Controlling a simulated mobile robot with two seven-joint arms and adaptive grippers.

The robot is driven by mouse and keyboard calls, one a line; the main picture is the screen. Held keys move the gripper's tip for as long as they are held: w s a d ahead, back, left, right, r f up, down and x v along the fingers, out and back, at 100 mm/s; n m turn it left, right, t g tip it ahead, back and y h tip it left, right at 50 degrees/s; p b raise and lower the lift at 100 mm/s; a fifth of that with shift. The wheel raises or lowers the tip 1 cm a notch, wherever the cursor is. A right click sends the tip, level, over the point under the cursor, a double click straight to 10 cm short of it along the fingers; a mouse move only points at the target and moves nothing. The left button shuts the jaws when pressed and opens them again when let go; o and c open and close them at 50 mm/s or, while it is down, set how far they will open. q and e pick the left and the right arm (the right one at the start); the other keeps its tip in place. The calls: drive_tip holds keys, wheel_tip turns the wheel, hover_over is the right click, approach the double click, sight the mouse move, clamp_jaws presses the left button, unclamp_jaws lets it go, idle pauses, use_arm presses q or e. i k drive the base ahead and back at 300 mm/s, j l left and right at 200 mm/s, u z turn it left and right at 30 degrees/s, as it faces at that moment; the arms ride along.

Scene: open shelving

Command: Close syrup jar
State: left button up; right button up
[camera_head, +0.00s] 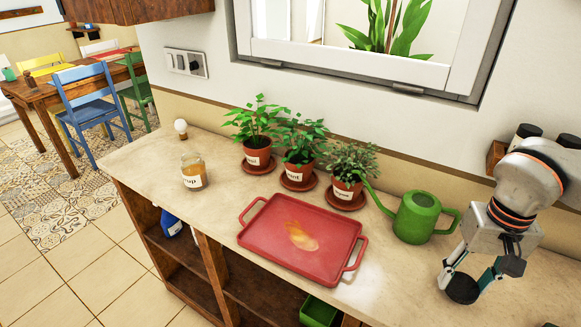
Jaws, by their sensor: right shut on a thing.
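The syrup jar (194,175) is glass with amber contents and a white label. It stands upright on the left part of the counter, and no lid shows on its top. My right gripper (466,277) is at the right end of the counter, far from the jar. It is shut on a dark round object (462,289), which looks like a lid, though I cannot be sure. I cannot tell whether this object touches the counter. My left gripper is not in view.
A red tray (255,258) with an amber smear lies mid-counter, between jar and right gripper. A green watering can (415,217) stands right of it. Several potted herbs (298,172) line the wall. A white round-topped item (181,128) is behind the jar.

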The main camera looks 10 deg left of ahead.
sight(194, 169)
drive_tip(key=k+j+u, duration=0.15)
drive_tip(key=j, duration=0.3)
drive_tip(key=k+j+u, duration=0.2)
drive_tip(key=j, duration=0.3)
drive_tip(key=j+u, duration=0.15)
drive_tip(key=j, duration=0.3)
drive_tip(key=k, duration=0.05)
